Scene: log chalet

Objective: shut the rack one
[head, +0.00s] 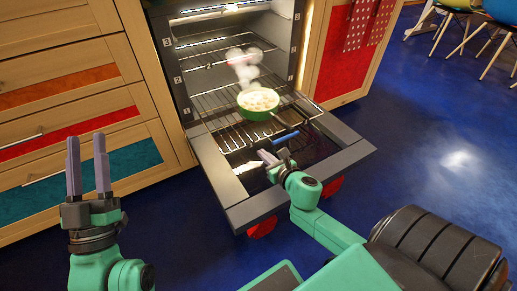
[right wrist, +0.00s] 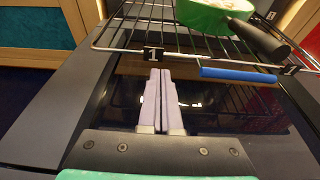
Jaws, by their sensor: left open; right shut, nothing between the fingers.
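The oven's lowest wire rack, rack one (head: 228,139), is pulled out over the lowered oven door (head: 236,187). In the right wrist view its front rail carries a "1" tag (right wrist: 152,53) and a blue handle bar (right wrist: 238,75). A green pan (head: 262,113) of pale food stands on this rack, and its dark handle (right wrist: 262,41) points outward. My right gripper (right wrist: 160,72) is shut and empty over the door, just in front of the rack's front rail, left of the blue bar in the wrist view. My left gripper (head: 87,150) is open and empty, far left of the rack.
Steam (head: 242,65) rises above the pan. An upper rack (head: 203,45) sits inside the oven. Wooden drawers (head: 75,100) stand to the left and a red-panelled cupboard (head: 341,75) to the right. Blue floor (head: 430,110) is clear to the right, with chairs (head: 483,40) far back.

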